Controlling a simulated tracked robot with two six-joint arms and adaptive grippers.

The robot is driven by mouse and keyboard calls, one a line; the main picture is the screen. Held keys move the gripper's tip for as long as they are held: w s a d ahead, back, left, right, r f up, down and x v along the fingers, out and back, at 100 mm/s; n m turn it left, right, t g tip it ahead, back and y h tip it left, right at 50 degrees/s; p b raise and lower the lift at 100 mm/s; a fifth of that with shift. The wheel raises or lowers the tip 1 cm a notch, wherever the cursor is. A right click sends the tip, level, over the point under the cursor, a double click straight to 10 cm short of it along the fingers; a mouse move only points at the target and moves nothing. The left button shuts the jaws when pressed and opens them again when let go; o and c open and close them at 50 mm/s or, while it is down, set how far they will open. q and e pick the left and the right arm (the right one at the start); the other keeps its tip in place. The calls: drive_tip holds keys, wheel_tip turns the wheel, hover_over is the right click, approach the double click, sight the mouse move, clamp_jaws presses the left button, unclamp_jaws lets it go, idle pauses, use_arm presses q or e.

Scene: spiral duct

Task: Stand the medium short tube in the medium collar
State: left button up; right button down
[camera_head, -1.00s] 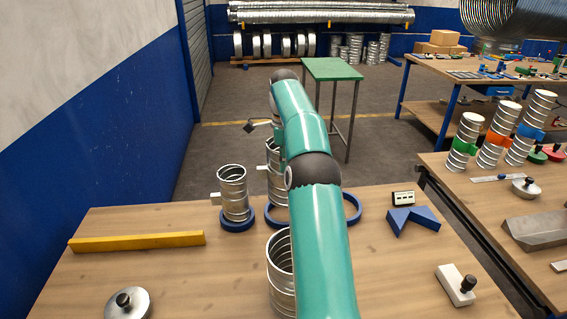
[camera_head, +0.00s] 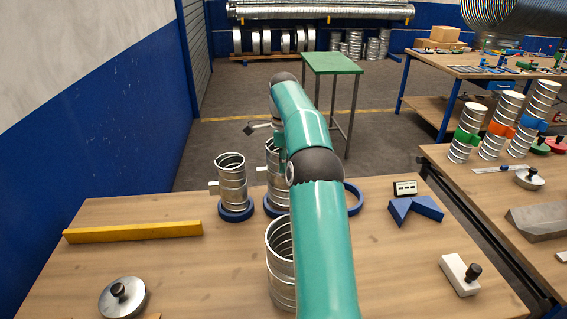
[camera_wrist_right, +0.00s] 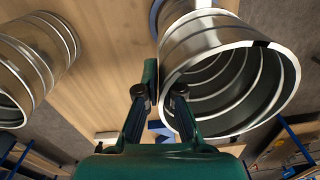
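The medium short tube (camera_head: 277,180), ribbed metal, is upright with its lower end at the medium blue collar (camera_head: 269,210); whether it is fully seated is hidden. My right arm covers its right side. In the right wrist view the tube (camera_wrist_right: 225,70) shows its open rim, and my right gripper (camera_wrist_right: 160,82) straddles the near wall, its fingers close together and apparently shut on it. In the head view this gripper is mostly hidden behind my arm. My left gripper is not in view.
Left of it, another tube (camera_head: 231,180) stands in a blue collar (camera_head: 236,216). A wider tube (camera_head: 279,265) stands in front, partly behind my arm. A larger blue collar (camera_head: 354,199) lies to the right. A yellow bar (camera_head: 133,232) and lidded disc (camera_head: 122,297) lie left.

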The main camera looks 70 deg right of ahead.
drive_tip(key=shift+f+b, duration=1.15)
drive_tip(key=shift+f, duration=0.65)
drive_tip(key=c, duration=1.2)
unclamp_jaws()
drive_tip(key=shift+f, duration=0.1)
drive_tip(key=shift+c, duration=0.2)
